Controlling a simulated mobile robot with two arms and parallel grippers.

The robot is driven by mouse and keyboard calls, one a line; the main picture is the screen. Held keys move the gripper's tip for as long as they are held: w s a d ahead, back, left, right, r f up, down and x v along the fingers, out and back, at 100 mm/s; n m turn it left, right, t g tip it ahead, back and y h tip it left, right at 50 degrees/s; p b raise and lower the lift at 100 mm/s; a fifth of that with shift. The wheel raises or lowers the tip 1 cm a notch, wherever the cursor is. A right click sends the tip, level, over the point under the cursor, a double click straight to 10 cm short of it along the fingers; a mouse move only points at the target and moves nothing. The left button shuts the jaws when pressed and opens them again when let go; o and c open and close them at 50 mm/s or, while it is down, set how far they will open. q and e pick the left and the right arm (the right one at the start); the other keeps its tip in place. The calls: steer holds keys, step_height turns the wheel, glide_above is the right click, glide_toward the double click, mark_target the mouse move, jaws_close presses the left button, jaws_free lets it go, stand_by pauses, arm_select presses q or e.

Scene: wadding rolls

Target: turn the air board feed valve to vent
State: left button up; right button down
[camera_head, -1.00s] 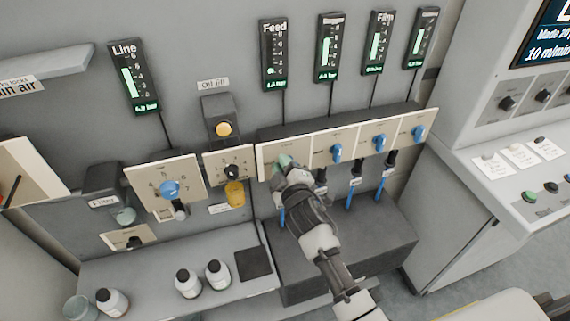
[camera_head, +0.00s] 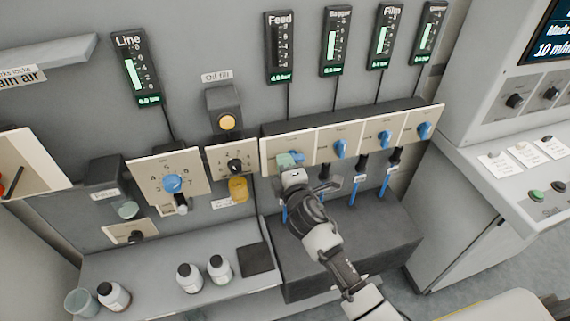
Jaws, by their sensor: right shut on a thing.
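The feed valve's blue handle (camera_head: 298,157) is on the leftmost cream plate of the row of valves, under the Feed gauge (camera_head: 279,48). It lies roughly sideways, unlike the upright handles beside it. My right gripper (camera_head: 287,160) comes from below, its pale green fingertips shut on this handle and hiding part of it. The plate's markings are too small to read, so I cannot tell the exact position. The Feed gauge shows no lit column, only a small green readout at its base. My left gripper is not in view.
Other blue valve handles (camera_head: 341,149) stand close to the right, with blue hoses (camera_head: 359,186) below. A dark block (camera_head: 350,245) lies under my right arm. Bottles (camera_head: 219,269) stand on the shelf at left. A control console (camera_head: 510,160) is at right.

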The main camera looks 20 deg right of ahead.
stand_by(0.4)
steer(key=c, duration=1)
jaws_free()
steer(key=shift+c, duration=0.2)
steer(key=shift+s, duration=0.1)
steer(key=s+b, duration=0.1)
steer(key=s, duration=0.9)
steer(key=shift+s+d+b, duration=0.2)
steer(key=shift+s+b, duration=0.1)
steer(key=shift+b, duration=0.1)
